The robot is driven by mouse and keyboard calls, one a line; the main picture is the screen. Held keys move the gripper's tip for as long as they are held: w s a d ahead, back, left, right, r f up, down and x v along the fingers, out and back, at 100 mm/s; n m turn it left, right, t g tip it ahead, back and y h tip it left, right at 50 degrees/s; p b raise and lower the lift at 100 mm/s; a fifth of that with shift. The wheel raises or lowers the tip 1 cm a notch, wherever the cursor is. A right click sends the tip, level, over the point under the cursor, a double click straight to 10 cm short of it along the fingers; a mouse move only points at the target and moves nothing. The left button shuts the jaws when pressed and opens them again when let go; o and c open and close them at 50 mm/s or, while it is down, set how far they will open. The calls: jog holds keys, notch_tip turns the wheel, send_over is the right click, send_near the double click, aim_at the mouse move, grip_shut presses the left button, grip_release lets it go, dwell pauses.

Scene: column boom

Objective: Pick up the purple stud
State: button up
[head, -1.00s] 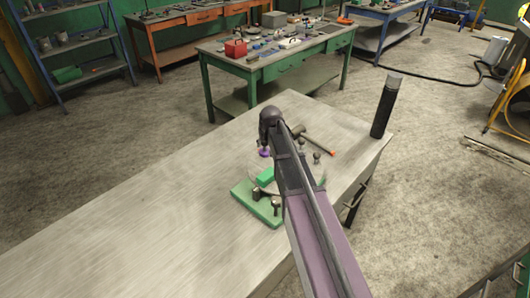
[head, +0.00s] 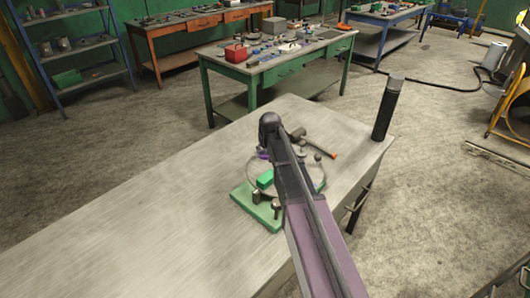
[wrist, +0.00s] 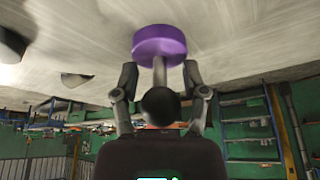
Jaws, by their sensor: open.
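The purple stud shows in the wrist view as a purple disc (wrist: 159,44) with a pale stem and a dark round knob (wrist: 160,105). My gripper (wrist: 160,73) is open, with one finger on each side of the stem and a gap visible on both sides. In the head view only a small purple piece (head: 263,154) of the stud shows, beside my arm, at the far left edge of a round grey plate (head: 252,166). My arm hides my gripper and most of the stud there.
A green block (head: 265,179) lies on the round plate. A green base (head: 243,196) with dark pegs (head: 277,209) is in front. The workbench's left (head: 150,210) is clear.

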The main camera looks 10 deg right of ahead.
grip_shut()
jog(key=shift+r, duration=0.15)
notch_tip(320, 180, up, 10)
jog(key=p, duration=1)
dwell(0.8)
